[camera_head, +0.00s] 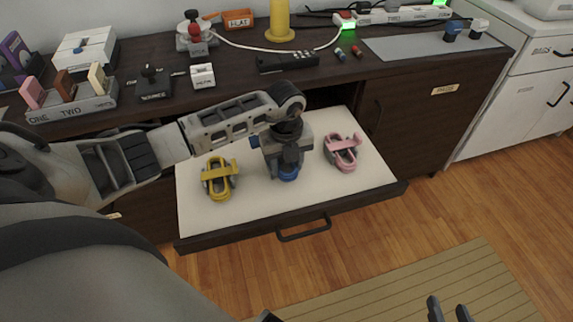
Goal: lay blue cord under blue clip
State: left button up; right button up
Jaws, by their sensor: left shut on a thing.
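My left gripper (289,160) reaches down over the middle of the open drawer and is shut on the blue clip (289,174). Only a small blue part of the clip shows below the fingers; the rest is hidden by the gripper. A yellow clip (218,180) lies to its left and a pink clip (342,153) to its right, both apart from it. My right gripper (449,310) shows at the bottom edge, over the floor, with its two fingers apart and nothing between them. I cannot make out a blue cord.
The white-bottomed drawer (235,218) is pulled out below the dark desk (330,82). A black remote (288,62), a yellow post (281,22) and a power strip (405,14) stand behind. Wood floor (440,215) is clear at right.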

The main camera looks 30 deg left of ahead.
pick_arm(q)
jog(key=shift+s+d+f, duration=0.2)
jog(key=shift+s+f, duration=0.1)
jog(key=shift+f, duration=0.3)
jog(key=shift+s+d+f, duration=0.2)
jog(key=shift+s+f, duration=0.05)
jog(key=shift+f, duration=0.3)
pick_arm(e)
jog(key=shift+s+f, duration=0.1)
jog(key=shift+f, duration=0.1)
pick_arm(q)
jog(key=o, duration=0.9)
jog(key=shift+o, duration=0.8)
notch_tip(320, 180, up, 17)
jog(key=p, duration=0.2)
jog(key=shift+w+a, duration=0.35)
jog(key=shift+a, duration=0.05)
jog(key=shift+r, duration=0.6)
pick_arm(e)
jog(key=shift+w+r, duration=0.3)
jog(key=shift+r, duration=0.2)
jog(key=shift+r, duration=0.2)
